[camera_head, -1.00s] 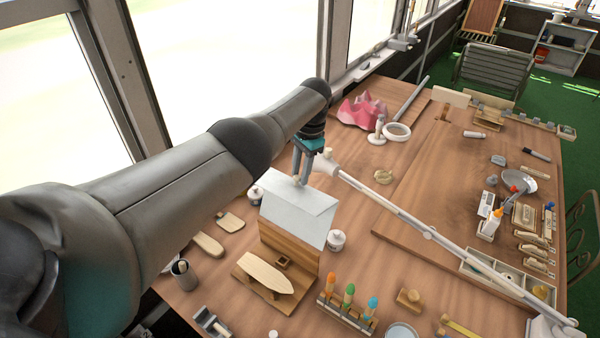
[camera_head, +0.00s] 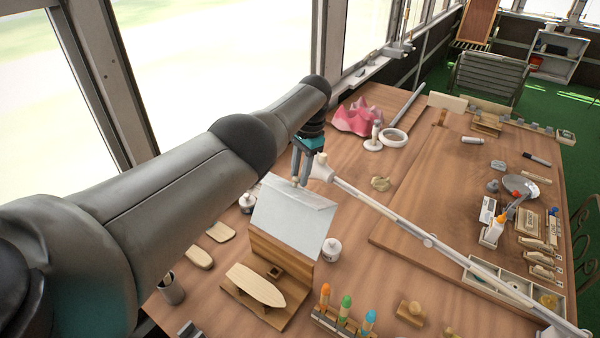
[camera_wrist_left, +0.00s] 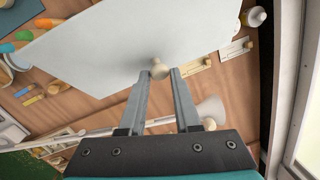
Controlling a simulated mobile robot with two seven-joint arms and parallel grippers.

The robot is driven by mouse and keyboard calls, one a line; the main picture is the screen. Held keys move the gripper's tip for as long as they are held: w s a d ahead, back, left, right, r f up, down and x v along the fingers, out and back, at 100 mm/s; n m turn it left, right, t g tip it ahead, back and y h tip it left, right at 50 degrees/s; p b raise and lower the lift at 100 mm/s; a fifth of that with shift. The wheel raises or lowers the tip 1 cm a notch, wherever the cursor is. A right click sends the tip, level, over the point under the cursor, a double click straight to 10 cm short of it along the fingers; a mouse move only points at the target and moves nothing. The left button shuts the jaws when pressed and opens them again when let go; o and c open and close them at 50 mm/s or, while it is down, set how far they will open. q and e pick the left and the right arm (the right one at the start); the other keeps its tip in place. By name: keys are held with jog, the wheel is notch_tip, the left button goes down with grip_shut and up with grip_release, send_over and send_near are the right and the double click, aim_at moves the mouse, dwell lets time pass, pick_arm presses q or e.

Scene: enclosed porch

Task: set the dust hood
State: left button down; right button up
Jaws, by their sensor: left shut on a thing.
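The dust hood is a pale grey folded sheet (camera_head: 292,218) with a small knob on it. It stands over the back of a wooden stand (camera_head: 275,252), its lower edge at the stand's upright panel. I cannot tell whether it rests on the stand. My left gripper (camera_head: 299,180) is shut on the hood's knob from above. In the left wrist view the hood (camera_wrist_left: 110,45) fills the upper middle, and the fingertips (camera_wrist_left: 158,75) lie either side of the knob (camera_wrist_left: 157,66). My right gripper is out of view.
A boat-shaped wooden piece (camera_head: 256,285) lies on the stand's base. White jars (camera_head: 331,250) stand close by the hood. A jointed lamp arm (camera_head: 400,220) crosses the table to the right.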

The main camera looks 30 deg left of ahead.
pick_arm(q)
jog(key=c, duration=0.7)
grip_release()
jog(key=shift+o, duration=0.2)
jog(key=shift+r, duration=0.25)
notch_tip(320, 180, up, 14)
jog(key=d+p, duration=0.1)
jog(key=shift+w+d+r, duration=0.25)
jog(key=shift+w+d, duration=0.1)
jog(key=shift+d, duration=0.05)
jog(key=shift+c, duration=0.3)
